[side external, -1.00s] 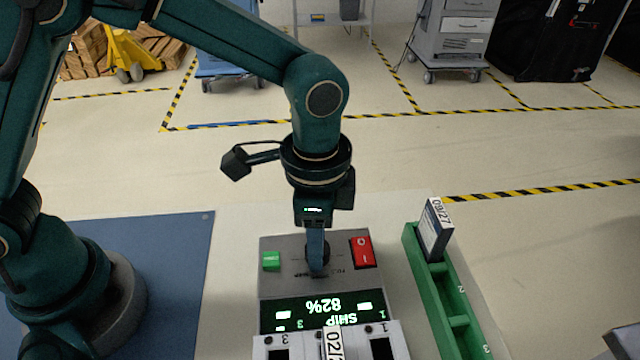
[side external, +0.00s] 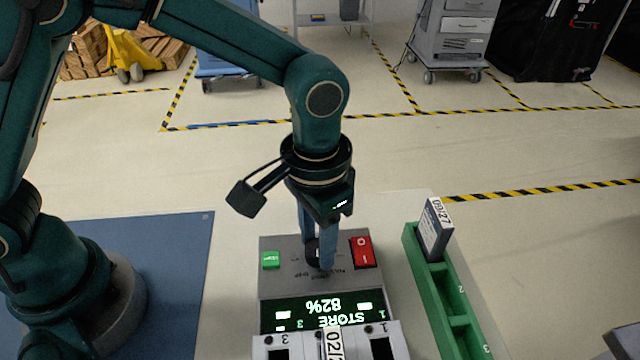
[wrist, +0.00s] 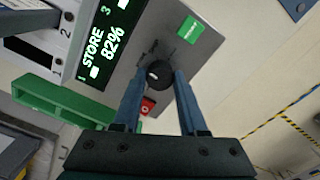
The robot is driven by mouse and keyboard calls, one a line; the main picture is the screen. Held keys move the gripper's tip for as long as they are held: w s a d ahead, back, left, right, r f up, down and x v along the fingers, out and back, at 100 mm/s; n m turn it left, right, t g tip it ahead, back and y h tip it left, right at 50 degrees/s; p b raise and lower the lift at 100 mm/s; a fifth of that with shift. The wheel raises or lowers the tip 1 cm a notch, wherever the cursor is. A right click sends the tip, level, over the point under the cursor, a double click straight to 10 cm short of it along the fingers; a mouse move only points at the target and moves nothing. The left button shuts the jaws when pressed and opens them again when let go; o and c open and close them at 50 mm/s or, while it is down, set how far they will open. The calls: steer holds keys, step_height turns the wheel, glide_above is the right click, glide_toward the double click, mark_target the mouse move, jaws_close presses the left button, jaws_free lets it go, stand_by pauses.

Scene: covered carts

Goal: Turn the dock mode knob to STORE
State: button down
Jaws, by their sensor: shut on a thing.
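The dock mode knob (wrist: 158,74) is a small round black knob with a light pointer mark on the grey dock panel (side external: 280,287). My gripper (side external: 319,262) points down at the panel, its two blue fingers on either side of the knob. In the wrist view my gripper (wrist: 158,82) is shut on the knob. The dock display (side external: 287,315) reads STORE and 82%, and it reads the same in the wrist view (wrist: 122,22). The fingers partly hide the knob in the side view.
A green button (side external: 271,260) and a red rocker switch (side external: 362,252) flank the knob closely. Numbered slots hold a battery labelled 02 (side external: 332,343). A green rack (side external: 465,325) at the right holds a pack labelled 09/27 (side external: 434,238).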

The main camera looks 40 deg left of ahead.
mark_target(317, 247)
steer(key=shift+n, duration=0.6)
steer(key=shift+c, duration=2.2)
jaws_free()
steer(key=shift+r, duration=2.6)
